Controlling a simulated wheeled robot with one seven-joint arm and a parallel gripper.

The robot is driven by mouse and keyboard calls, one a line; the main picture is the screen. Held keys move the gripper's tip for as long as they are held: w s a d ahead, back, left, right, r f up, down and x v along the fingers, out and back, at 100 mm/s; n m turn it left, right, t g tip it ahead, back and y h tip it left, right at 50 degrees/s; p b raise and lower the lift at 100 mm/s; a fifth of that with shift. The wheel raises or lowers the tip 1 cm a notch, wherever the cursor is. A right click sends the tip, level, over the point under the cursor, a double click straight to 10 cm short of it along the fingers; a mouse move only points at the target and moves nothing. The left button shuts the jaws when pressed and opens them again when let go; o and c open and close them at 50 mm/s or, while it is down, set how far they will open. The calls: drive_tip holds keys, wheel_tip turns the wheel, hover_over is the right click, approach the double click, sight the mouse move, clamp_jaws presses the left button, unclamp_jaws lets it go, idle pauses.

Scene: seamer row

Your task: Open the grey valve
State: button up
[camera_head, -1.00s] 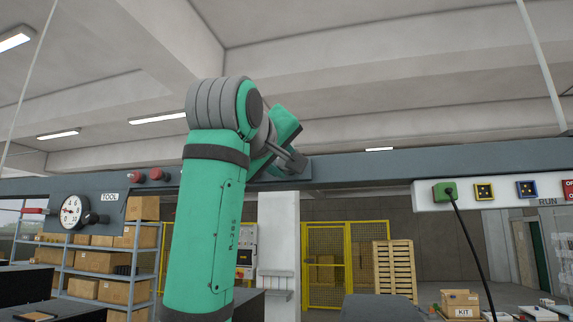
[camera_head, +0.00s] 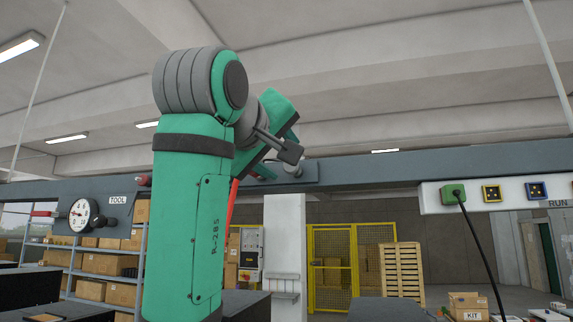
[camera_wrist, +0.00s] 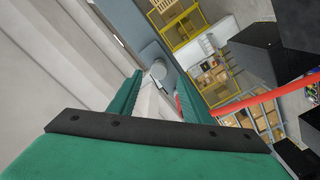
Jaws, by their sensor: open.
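In the wrist view a pale grey round part (camera_wrist: 158,69), probably the grey valve, stands on the blue-grey beam beyond my fingertips. In the head view a grey rounded part (camera_head: 293,167) shows on the beam's plate, partly hidden behind my arm; it looks like the same thing. My gripper (camera_wrist: 160,80) is open, its two green fingers apart and pointing toward the round part. Nothing is seen held between them. A gap seems to remain, but its depth is hard to judge. The valve's handle position cannot be made out.
A red bar (camera_wrist: 262,98) crosses the right of the wrist view. The overhead beam (camera_head: 370,169) carries a gauge (camera_head: 82,214) at left and a white panel with a green plug (camera_head: 453,194) at right. A yellow cage (camera_head: 330,242) stands far behind.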

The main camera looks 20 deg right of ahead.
drive_tip(key=v, duration=0.4)
drive_tip(key=shift+s+a, duration=0.15)
drive_tip(key=shift+s, duration=0.25)
drive_tip(key=shift+w, duration=0.1)
